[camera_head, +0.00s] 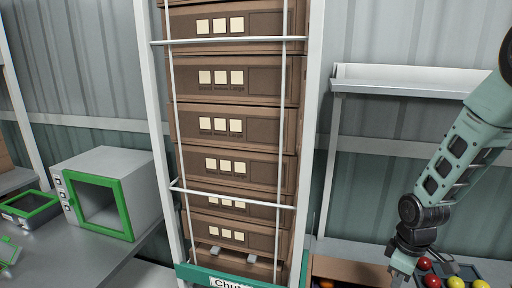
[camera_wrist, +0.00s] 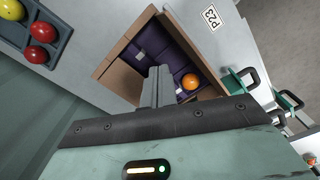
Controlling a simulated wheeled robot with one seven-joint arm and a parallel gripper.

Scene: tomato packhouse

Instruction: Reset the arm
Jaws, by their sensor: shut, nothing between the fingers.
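My arm comes in from the right in the head view, pointing down, and my gripper (camera_head: 403,266) is at the lower right edge of that picture. In the wrist view my gripper (camera_wrist: 156,72) shows two grey fingers pressed together with nothing between them. They are above an open cardboard box (camera_wrist: 118,76) with a dark purple insert. An orange tomato (camera_wrist: 191,81) lies in one of its cells. The fingers hide part of the box.
A grey tray (camera_wrist: 57,43) of red and yellow tomatoes is beside the box. A tall rack (camera_head: 312,130) holds stacked brown cartons (camera_head: 235,128). A green-framed cabinet (camera_head: 148,188) stands on the left bench (camera_head: 75,255). A shelf (camera_head: 400,82) is at the back right.

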